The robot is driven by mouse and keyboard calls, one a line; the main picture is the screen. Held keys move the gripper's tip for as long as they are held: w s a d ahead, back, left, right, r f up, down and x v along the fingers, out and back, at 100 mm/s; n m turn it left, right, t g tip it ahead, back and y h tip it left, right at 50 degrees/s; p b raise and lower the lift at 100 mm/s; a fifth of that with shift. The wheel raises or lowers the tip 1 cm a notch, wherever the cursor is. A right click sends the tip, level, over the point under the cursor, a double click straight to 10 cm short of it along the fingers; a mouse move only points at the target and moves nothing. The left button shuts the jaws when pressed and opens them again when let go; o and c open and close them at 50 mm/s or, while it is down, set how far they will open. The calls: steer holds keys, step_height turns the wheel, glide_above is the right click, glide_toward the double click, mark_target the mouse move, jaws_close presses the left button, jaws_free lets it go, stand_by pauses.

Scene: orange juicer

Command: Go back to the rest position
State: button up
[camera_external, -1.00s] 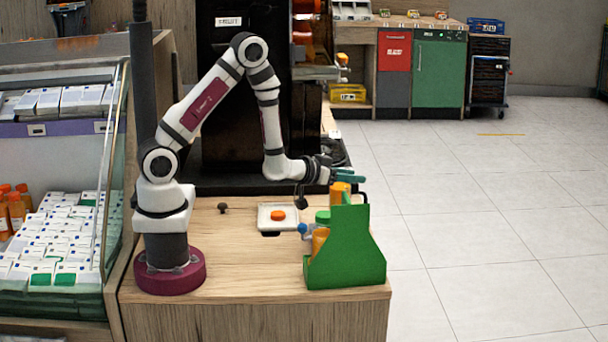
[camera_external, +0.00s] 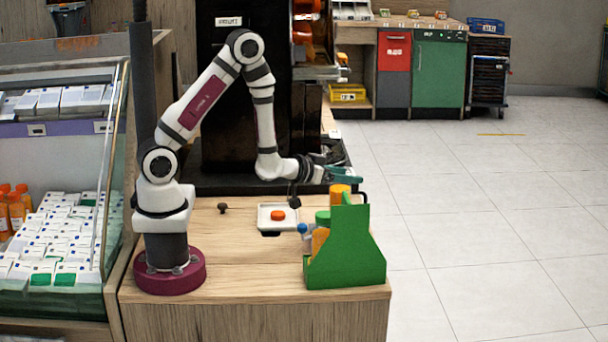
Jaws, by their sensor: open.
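My gripper (camera_external: 343,173), with teal fingers, is at the end of my white arm, above and behind the green carrier. It is open, and I see nothing between its fingers. The green carrier (camera_external: 346,258) stands at the right front of the wooden counter. In it are an orange bottle (camera_external: 320,240) with a green cap and another orange bottle (camera_external: 340,193) at the back, just below my gripper. A blue-tipped item (camera_external: 303,229) shows at its left edge. The carrier's front panel hides the lower parts of the bottles.
A white tray (camera_external: 264,218) with an orange cap (camera_external: 278,215) lies mid-counter (camera_external: 230,262). A small dark knob (camera_external: 222,207) is left of it. A black juicer machine (camera_external: 215,140) stands behind my arm. A glass display case (camera_external: 60,220) borders the left. The counter's front middle is clear.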

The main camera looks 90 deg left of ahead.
mark_target(334, 184)
steer(key=v, duration=0.3)
steer(key=shift+s+d+r, duration=0.1)
steer(key=shift+s+d, duration=0.05)
